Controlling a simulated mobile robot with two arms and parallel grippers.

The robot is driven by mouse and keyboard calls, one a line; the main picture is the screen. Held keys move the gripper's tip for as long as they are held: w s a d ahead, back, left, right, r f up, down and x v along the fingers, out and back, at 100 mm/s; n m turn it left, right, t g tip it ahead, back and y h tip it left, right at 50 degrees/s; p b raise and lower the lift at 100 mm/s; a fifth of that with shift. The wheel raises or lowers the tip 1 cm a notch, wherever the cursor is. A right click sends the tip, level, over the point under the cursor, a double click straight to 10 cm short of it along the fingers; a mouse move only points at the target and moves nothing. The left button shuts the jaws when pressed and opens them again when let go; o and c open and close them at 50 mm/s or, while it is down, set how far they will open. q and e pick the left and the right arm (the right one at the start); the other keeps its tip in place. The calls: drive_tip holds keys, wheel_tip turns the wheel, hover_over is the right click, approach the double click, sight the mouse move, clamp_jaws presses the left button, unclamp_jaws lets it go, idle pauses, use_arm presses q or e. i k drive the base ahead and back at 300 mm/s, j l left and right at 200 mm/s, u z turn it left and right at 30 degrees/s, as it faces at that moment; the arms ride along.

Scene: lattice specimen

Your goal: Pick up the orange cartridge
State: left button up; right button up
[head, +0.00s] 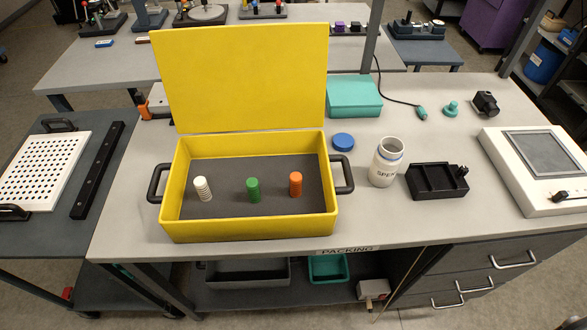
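The orange cartridge (296,184) stands upright inside the open yellow case (250,226), toward the right of its grey floor. A green cartridge (254,189) stands to its left near the middle. A white ribbed cartridge (203,189) stands farther left and looks slightly tilted. The case's yellow lid (243,80) is raised at the back. Neither of my grippers shows in the head view.
Right of the case are a blue cap (343,142), a white jar (386,163), a black tray (437,181) and a white device (540,170). A teal box (354,97) lies behind. The grey tabletop (440,225) is clear along its front edge.

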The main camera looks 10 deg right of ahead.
sight(295, 178)
drive_tip(key=k+j, duration=0.1)
drive_tip(key=j, duration=0.25)
drive_tip(key=j+z, duration=0.15)
drive_tip(key=j, duration=0.2)
drive_tip(key=k+j, duration=0.15)
drive_tip(key=j, duration=0.2)
drive_tip(key=k+j+z, duration=0.1)
drive_tip(key=j, duration=0.25)
